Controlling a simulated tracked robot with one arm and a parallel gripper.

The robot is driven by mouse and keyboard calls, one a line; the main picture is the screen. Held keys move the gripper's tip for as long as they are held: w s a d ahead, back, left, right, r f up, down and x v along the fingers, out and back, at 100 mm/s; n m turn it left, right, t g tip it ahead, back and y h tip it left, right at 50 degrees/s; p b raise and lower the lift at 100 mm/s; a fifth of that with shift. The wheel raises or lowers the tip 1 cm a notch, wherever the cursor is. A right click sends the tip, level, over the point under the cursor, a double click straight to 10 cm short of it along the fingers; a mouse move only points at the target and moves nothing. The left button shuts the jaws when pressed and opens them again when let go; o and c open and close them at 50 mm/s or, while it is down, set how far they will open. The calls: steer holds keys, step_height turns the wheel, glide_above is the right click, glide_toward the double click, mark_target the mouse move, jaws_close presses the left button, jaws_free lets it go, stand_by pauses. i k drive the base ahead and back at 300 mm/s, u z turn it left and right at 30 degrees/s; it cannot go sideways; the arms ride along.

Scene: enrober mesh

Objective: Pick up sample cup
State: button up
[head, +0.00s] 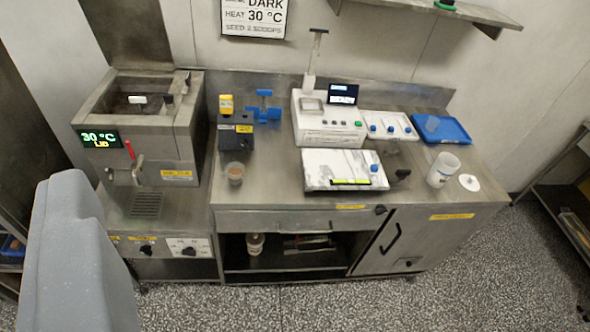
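A small clear cup (234,173) with brown contents stands upright on the steel worktop, left of centre, in front of a dark grey box. It looks like the sample cup. A larger white translucent tub (443,170) stands open at the right end of the worktop, with a white round lid (469,182) lying beside it. My gripper's fingers do not show in this view. A large grey shape at the lower left is likely part of my arm, well in front of the counter.
Left of the cup stands a steel heated tank (140,125) reading 30 °C, with a red-handled tap. A dark box (235,133), a blue stand (263,108), a white instrument (328,120), a marble slab (343,168) and a blue tray (440,129) occupy the worktop. The floor in front is clear.

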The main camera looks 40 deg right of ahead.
mark_target(234, 171)
steer(key=z, duration=0.9)
steer(key=i, duration=1.05)
steer(key=u, duration=0.05)
